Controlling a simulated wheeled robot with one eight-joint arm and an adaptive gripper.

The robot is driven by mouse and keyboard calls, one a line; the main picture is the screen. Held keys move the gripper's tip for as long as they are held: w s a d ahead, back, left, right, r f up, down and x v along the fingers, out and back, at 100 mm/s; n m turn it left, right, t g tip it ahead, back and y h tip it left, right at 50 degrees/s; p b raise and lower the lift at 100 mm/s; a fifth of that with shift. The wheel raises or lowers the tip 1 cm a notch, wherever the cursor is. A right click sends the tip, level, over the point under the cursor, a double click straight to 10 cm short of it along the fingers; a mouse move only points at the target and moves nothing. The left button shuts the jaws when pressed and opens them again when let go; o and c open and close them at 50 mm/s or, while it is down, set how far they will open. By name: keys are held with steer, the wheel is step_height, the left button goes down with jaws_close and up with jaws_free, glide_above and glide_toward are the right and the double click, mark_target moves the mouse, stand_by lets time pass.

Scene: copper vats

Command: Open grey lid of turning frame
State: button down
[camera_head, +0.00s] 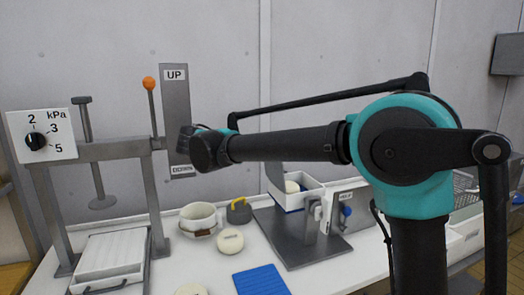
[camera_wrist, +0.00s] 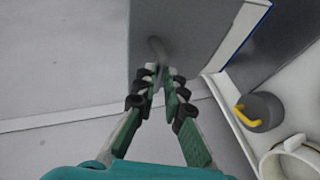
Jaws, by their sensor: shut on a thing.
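The turning frame (camera_head: 309,226) stands on a dark base plate at the middle right of the table in the head view. It holds a white box (camera_head: 313,194) with a pale round piece inside. The grey lid (camera_head: 275,178) stands raised at the box's left side, its upper part hidden behind my forearm. In the wrist view the lid (camera_wrist: 195,32) is a broad grey panel beside the white box wall (camera_wrist: 237,50). My gripper (camera_wrist: 160,76) is shut on a small grey handle at the lid's face. My fingers are hidden in the head view.
A grey weight with a yellow handle (camera_head: 238,210), a white bowl (camera_head: 199,217) and pale round moulds (camera_head: 230,241) lie left of the frame. A blue mat (camera_head: 261,280) lies in front. A grey press with an orange-knobbed lever (camera_head: 149,84) stands at left.

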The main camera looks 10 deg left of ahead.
steer(key=shift+s+a+f, duration=0.25)
steer(key=shift+f, duration=0.2)
steer(key=shift+s+a+f, duration=0.2)
steer(key=shift+f, duration=0.25)
steer(key=c, duration=1.6)
jaws_free()
steer(key=shift+w, duration=0.1)
steer(key=shift+a+r, duration=0.1)
steer(key=v, duration=1.2)
